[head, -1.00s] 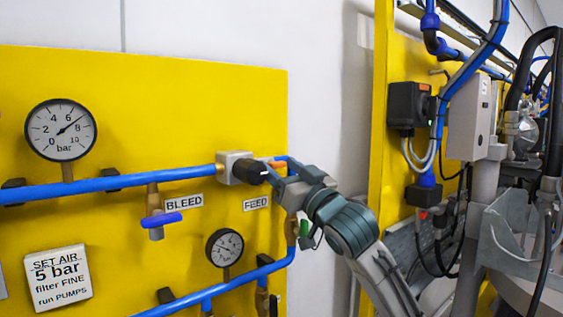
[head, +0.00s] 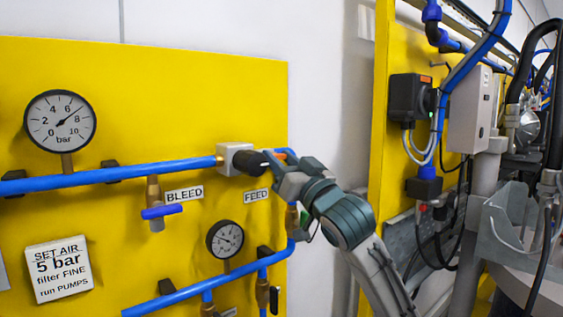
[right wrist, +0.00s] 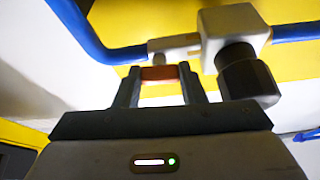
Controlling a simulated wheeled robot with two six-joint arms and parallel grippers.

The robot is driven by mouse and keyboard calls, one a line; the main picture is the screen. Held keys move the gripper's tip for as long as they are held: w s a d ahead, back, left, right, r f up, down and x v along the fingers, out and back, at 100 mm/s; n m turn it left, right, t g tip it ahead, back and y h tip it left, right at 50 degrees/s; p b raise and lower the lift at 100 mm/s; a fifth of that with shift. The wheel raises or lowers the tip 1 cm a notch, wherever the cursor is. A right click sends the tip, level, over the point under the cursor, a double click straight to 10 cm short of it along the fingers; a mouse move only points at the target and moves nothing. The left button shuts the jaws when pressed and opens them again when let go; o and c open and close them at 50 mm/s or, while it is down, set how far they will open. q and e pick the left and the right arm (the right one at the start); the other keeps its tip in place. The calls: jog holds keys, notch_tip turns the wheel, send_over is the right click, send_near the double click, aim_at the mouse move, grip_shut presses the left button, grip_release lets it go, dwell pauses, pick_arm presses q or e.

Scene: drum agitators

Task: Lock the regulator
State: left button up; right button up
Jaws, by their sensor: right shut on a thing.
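The regulator is a grey block (head: 235,159) with a black knob (head: 251,163) on the blue feed line, above the FEED label. In the right wrist view its block (right wrist: 233,31) and knob (right wrist: 247,76) are at the upper right. My right gripper (right wrist: 160,82) has its two fingers around a small orange-red piece (right wrist: 160,73), just left of the knob there and below a small grey fitting. The fingers are shut on this piece and apart from the knob. In the head view the gripper (head: 277,166) hides most of the piece. My left gripper is not in view.
The upper gauge (head: 60,121) reads about 7 bar. A blue bleed valve handle (head: 162,211), a lower gauge (head: 225,239) and blue pipes share the yellow panel (head: 150,80). A second yellow frame with a black box (head: 411,100) stands to the right.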

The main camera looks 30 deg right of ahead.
jog(key=m+h, duration=0.1)
jog(key=m, duration=0.2)
jog(key=m+g+h, duration=0.1)
jog(key=m+h, duration=0.1)
jog(key=m, duration=0.2)
jog(key=m+h, duration=0.2)
jog(key=m, duration=0.2)
jog(key=shift+a+r+g, duration=0.1)
jog(key=shift+a+g, duration=0.1)
jog(key=shift+g, duration=0.1)
jog(key=m+g, duration=0.1)
jog(key=m, duration=0.1)
jog(key=m+h, duration=0.1)
jog(key=m, duration=0.2)
jog(key=shift+r+g+p, duration=0.1)
jog(key=shift+g+p, duration=0.25)
jog(key=shift+g, duration=0.05)
jog(key=shift+m+g, duration=0.9)
jog(key=shift+m, duration=1.5)
jog(key=o, duration=1)
